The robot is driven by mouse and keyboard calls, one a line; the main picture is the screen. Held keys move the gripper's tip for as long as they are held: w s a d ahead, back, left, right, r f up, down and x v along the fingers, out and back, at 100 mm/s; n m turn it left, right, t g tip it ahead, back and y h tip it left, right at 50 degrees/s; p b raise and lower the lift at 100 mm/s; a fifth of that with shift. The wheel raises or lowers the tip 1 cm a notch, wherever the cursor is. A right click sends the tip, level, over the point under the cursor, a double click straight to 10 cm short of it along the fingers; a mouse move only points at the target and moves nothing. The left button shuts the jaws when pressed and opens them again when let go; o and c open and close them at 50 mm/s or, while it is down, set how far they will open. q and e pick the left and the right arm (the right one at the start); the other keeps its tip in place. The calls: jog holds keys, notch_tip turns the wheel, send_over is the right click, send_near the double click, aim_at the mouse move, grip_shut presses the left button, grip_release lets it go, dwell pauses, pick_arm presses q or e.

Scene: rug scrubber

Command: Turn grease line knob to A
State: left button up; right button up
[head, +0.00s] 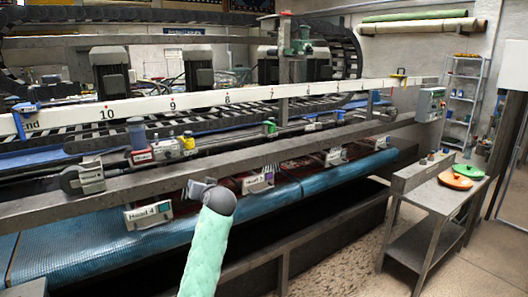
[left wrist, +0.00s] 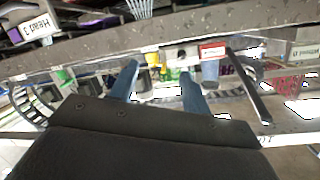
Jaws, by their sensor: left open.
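A grease unit on the machine's rail has a grey-blue jar (head: 136,133) above a red-edged label (head: 140,157). Beside it is a small yellow fitting (head: 187,142), which may be the knob; its lettering and setting are too small to read. My left gripper (head: 200,187) is in front of the lower beam, below and apart from the fitting. In the left wrist view, upside down, my left gripper (left wrist: 160,85) has its two blue fingers apart with nothing held. The yellow fitting (left wrist: 152,58) shows beyond and between them; the jar (left wrist: 210,72) is just right. My right gripper is not in view.
A long grey beam (head: 330,140) crosses in front of the rail. Below it hang labelled head boxes, such as Head 4 (head: 148,215), over a blue conveyor (head: 95,255). A green fitting (head: 270,127) sits further right. A grey side table (head: 440,195) stands at right.

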pick_arm(q)
jog(key=s+d+f+m+g+h, duration=0.1)
jog(key=s+d+f+g+h, duration=0.15)
jog(key=s+f, duration=0.65)
jog(key=s+d+f+m+g+h, duration=0.1)
jog(key=s+d+f+g+h, duration=0.3)
jog(key=f, duration=0.8)
jog(key=s+f+m+t+h, duration=0.1)
jog(key=s+f+h, duration=0.1)
jog(key=s+f, duration=0.8)
jog(key=s+f+g, duration=0.2)
jog(key=s+f, duration=0.6)
jog(key=s, duration=0.3)
jog(key=s+a+f+g, duration=0.1)
jog(key=s+f+g, duration=0.1)
jog(key=s+f, duration=0.7)
jog(key=s+f+g, duration=0.3)
jog(key=s+f, duration=0.5)
jog(key=s, duration=0.6)
jog(key=shift+s+a+f, duration=0.2)
jog(key=shift+s+a, duration=0.15)
jog(key=shift+s, duration=0.05)
